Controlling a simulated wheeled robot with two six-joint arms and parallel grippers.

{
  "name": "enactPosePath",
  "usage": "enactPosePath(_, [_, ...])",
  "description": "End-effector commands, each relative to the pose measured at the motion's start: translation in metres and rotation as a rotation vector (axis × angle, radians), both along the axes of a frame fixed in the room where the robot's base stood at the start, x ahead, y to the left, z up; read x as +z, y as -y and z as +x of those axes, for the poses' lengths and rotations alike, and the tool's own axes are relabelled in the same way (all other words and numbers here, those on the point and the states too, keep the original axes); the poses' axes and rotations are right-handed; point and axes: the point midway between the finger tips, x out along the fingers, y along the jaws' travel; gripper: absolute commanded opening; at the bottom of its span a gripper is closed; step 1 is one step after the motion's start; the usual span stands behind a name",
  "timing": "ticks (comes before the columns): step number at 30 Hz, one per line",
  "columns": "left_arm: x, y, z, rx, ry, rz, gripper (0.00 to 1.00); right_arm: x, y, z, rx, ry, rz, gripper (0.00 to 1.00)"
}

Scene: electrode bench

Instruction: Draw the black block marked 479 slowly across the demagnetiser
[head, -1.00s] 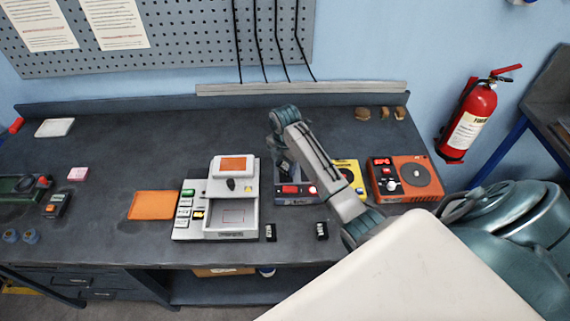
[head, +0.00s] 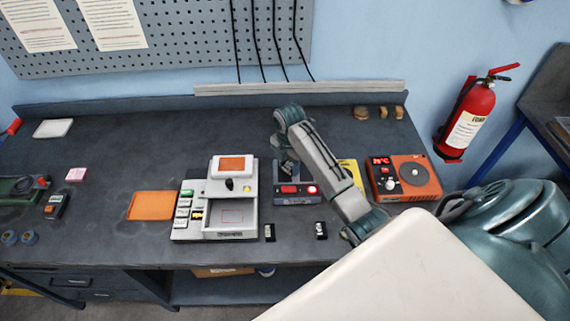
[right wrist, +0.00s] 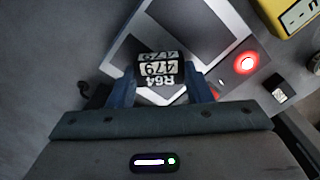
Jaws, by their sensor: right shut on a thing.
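My right gripper (head: 289,170) is over the demagnetiser (head: 297,201), a grey-blue box with a red display and a lit red button on its front. In the right wrist view, the gripper's two blue fingers are shut on the black block (right wrist: 160,70), whose white labels read R64 and 479. The block is in front of the demagnetiser's pale, grey-panelled top (right wrist: 222,22); I cannot tell whether it touches it. In the head view the block is hardly visible behind the arm. My left gripper is not in view.
Two small black blocks stand at the front, one left (head: 269,232) and one right (head: 320,230). A white-grey machine (head: 247,192) is left of the demagnetiser. A yellow device (head: 349,168) and an orange device (head: 415,193) are to its right.

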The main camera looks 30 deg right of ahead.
Motion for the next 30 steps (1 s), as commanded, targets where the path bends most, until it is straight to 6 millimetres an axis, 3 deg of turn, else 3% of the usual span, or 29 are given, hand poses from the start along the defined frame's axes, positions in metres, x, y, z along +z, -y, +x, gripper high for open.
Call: enactPosePath(30, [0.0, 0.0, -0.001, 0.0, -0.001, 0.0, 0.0, 0.001, 0.04, -0.024, 0.0, 0.001, -0.002, 0.14])
